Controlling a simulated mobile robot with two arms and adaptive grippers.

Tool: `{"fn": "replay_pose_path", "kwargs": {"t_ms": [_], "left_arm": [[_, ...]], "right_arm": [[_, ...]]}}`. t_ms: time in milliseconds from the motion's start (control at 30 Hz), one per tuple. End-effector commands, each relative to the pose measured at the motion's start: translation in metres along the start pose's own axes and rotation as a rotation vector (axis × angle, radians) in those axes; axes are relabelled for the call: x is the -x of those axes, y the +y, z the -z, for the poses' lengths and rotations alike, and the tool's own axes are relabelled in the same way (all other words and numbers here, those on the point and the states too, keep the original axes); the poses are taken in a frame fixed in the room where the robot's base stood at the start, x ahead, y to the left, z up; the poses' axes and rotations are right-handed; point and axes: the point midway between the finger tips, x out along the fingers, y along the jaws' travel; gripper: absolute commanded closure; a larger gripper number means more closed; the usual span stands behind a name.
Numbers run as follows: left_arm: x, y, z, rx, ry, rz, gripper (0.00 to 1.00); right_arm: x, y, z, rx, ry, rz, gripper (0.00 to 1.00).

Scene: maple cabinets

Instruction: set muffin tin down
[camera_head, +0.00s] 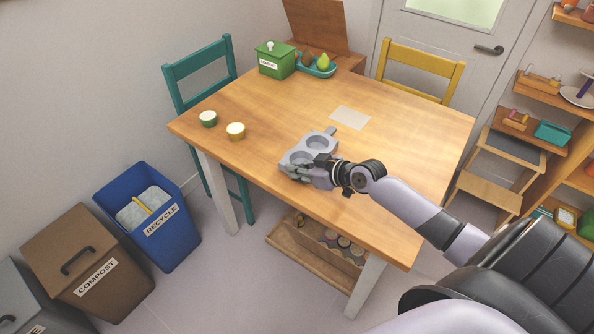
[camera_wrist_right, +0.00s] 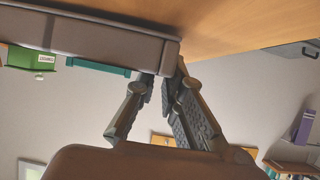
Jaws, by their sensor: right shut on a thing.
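The grey muffin tin (camera_head: 311,151) with round cups is over the front middle of the wooden table (camera_head: 250,103). My right gripper (camera_head: 306,172) is shut on the tin's near edge. In the right wrist view the tin's side wall (camera_wrist_right: 85,33) passes between the fingers (camera_wrist_right: 166,85). The tin looks level and close to the tabletop; I cannot tell if it touches. The gripper covers part of the tin's near side. My left gripper is not in view.
A pale paper sheet (camera_head: 350,118) lies behind the tin. A green compost box (camera_head: 276,60) and a teal tray (camera_head: 317,69) are at the back. The table's right side is clear.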

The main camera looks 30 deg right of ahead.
Motion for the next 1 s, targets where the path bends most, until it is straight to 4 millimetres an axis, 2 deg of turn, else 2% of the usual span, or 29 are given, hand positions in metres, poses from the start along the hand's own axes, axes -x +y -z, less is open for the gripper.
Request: {"fn": "replay_pose_path", "kwargs": {"t_ms": [267, 300, 600, 867, 1000], "left_arm": [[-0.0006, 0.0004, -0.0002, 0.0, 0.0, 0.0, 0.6], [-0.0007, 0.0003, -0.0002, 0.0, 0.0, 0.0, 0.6], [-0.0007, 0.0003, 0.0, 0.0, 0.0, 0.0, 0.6], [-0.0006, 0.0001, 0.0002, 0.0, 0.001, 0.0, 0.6], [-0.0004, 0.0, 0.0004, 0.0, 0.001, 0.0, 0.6]], "right_arm": [[-0.0027, 0.0004, -0.0033, 0.002, 0.004, -0.001, 1.0], [-0.0028, 0.0, -0.0048, 0.0, 0.001, 0.0, 0.89], [-0.0027, 0.0001, -0.0045, 0.0, 0.001, -0.001, 0.7], [-0.0023, 0.0003, -0.0044, 0.0, 0.001, -0.001, 0.7], [0.006, 0.0008, -0.0051, 0.001, 0.0, -0.002, 0.7]]}}
